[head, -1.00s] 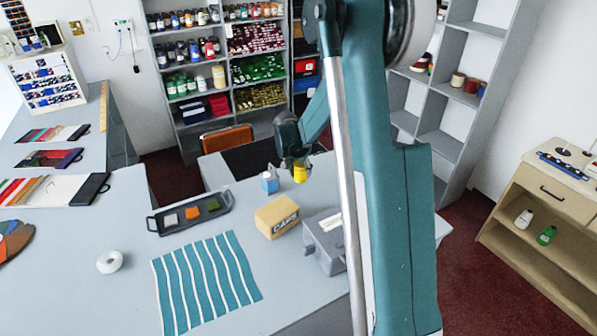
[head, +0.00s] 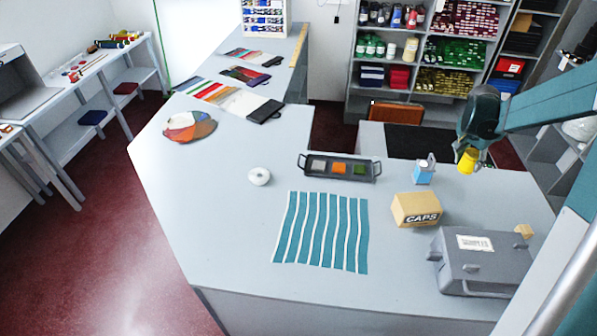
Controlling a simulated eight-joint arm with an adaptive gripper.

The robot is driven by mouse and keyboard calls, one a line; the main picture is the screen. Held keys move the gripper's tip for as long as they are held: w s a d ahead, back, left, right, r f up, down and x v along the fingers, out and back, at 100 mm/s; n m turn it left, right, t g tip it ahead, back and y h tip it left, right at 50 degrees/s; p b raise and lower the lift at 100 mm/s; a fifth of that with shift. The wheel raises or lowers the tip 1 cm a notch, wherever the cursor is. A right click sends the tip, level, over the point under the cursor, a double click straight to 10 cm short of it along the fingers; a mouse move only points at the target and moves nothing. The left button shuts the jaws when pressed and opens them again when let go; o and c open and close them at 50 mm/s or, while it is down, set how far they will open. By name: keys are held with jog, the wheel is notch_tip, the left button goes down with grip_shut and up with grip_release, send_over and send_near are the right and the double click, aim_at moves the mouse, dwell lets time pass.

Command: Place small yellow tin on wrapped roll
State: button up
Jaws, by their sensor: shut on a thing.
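My gripper (head: 468,151) is at the right of the head view, above the back right of the counter. It is shut on the small yellow tin (head: 467,161), which hangs below the fingers, partly covered by them. A small white round roll (head: 259,177) with a dark spot in its middle lies on the counter, left of the dark tray. It looks like the wrapped roll, but its wrapping is too small to make out. The tin is well to the right of this roll and apart from it.
Between them stand a dark tray (head: 308,174) with coloured squares, a blue-and-white container (head: 423,174) and a CAPS box (head: 416,210). A grey case (head: 478,262) and striped cloth (head: 322,232) lie nearer. The counter around the roll is clear.

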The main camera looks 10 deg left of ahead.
jog(key=shift+r, duration=0.85)
jog(key=w+a+n+t+y+b, duration=0.1)
jog(key=w+a+n, duration=0.2)
jog(key=a, duration=1.1)
jog(key=w+a+n+y+b, duration=0.1)
jog(key=w+a+n, duration=0.2)
jog(key=a, duration=1.1)
jog(key=w+a+n+t+y+b, duration=0.1)
jog(key=w+a+n, duration=0.25)
jog(key=a, duration=1.05)
jog(key=s+a+n+y+b, duration=0.1)
jog(key=s+a+n, duration=0.25)
jog(key=a, duration=1.45)
jog(key=s+a+n+y+b, duration=0.1)
jog(key=s+a+n+y, duration=0.3)
jog(key=a, duration=1.5)
jog(key=shift+s+f+m+g+h, duration=0.2)
jog(key=shift+f+h, duration=0.35)
jog(key=shift+f, duration=0.8)
jog(key=shift+s+f+m+g+h, duration=0.1)
jog(key=shift+s+f+h, duration=0.3)
jog(key=shift+f, duration=0.9)
jog(key=shift+w+f, duration=0.15)
jog(key=shift+f, duration=3)
